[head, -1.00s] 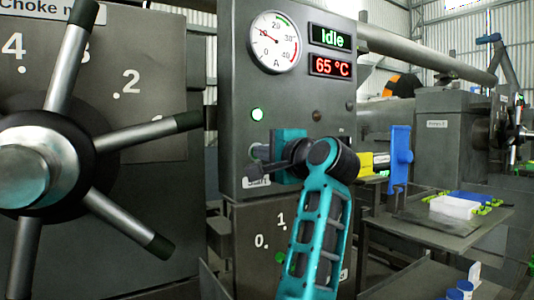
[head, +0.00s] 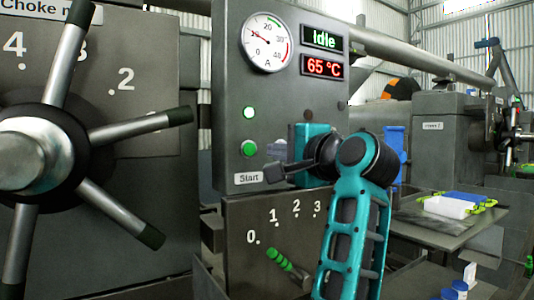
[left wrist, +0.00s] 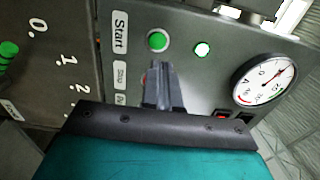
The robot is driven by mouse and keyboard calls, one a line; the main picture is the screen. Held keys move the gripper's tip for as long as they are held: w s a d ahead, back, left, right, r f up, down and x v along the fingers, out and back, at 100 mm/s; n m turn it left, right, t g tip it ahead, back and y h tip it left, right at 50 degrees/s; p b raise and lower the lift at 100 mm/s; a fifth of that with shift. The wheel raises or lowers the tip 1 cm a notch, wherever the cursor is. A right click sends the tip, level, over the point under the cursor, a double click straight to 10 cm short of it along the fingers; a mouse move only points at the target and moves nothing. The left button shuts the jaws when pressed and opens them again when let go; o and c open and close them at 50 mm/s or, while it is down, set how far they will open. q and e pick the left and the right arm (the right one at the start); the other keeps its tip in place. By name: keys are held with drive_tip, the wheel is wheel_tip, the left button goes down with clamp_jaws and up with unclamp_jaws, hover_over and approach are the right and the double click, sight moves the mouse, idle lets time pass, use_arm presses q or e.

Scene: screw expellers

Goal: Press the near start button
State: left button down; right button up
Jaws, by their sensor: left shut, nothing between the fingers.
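The green start button (head: 249,149) sits on the near grey panel above a white "Start" label (head: 248,178). It also shows in the left wrist view (left wrist: 157,41), beside its label (left wrist: 120,32). My left gripper (head: 268,172) is in front of the panel, to the right of and slightly below the button in the head view. Its fingers (left wrist: 160,68) are shut and empty, pointing at the panel close to the button; whether they touch anything cannot be told. They partly hide a red button (left wrist: 146,79) beside the "Stop" label. My right gripper is out of view.
A lit lamp (head: 249,113) is above the button, with a gauge (head: 265,42) and an "Idle" display (head: 323,40) higher up. A large spoked choke wheel (head: 40,158) stands left. A green-handled lever (head: 279,259) is below. A far machine (head: 441,135) stands right.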

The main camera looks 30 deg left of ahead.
use_arm(q)
drive_tip(key=shift+v, duration=2.65)
